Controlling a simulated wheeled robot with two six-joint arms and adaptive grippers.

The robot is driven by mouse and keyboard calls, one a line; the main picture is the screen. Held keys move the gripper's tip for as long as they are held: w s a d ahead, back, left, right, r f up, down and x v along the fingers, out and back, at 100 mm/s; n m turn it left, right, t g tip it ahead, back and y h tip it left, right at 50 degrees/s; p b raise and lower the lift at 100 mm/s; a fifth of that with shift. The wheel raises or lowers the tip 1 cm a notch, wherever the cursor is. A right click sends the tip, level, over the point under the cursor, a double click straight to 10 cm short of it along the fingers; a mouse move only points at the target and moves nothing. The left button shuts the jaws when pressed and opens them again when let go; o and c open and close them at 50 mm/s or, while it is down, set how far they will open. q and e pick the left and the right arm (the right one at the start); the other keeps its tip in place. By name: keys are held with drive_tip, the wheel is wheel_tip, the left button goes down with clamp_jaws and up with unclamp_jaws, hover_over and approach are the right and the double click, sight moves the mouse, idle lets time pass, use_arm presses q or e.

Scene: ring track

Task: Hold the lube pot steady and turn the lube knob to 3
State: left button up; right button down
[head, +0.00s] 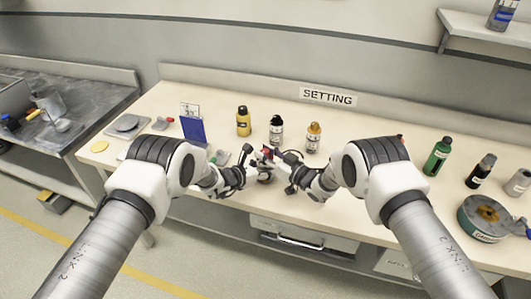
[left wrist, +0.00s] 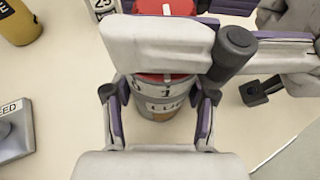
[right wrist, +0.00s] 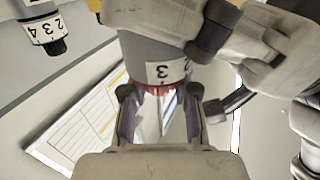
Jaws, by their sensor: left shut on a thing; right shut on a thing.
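The lube pot (left wrist: 160,95) is a grey can with a cut-off "LU" label and a white number ring showing a 1. My left gripper (head: 252,172) is shut on its body, one finger on each side. The red lube knob (head: 268,153) sits on top, and my right gripper (head: 279,160) is shut on it. In the right wrist view the pot's number ring (right wrist: 166,72) shows a 3 towards the camera and part of a 2 at the right. The right gripper hides much of the pot's top in the left wrist view; I cannot tell the pointer's setting.
A yellow bottle (head: 243,122), a black-capped bottle (head: 276,130) and an orange-topped bottle (head: 313,138) stand behind the pot. A blue panel (head: 192,130) stands at the left. A green bottle (head: 437,157) and a round tin (head: 484,218) are at the right.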

drive_tip(key=n+g+y, duration=0.3)
drive_tip(key=g, duration=0.1)
drive_tip(key=shift+w+n+g, duration=0.1)
drive_tip(key=shift+n+g, duration=0.5)
drive_tip(key=shift+g, duration=0.1)
drive_tip(key=c, duration=0.8)
unclamp_jaws()
drive_tip(key=shift+c, duration=0.2)
drive_tip(key=shift+d, duration=0.1)
drive_tip(key=v, duration=1.2)
drive_tip(key=shift+f, duration=0.25)
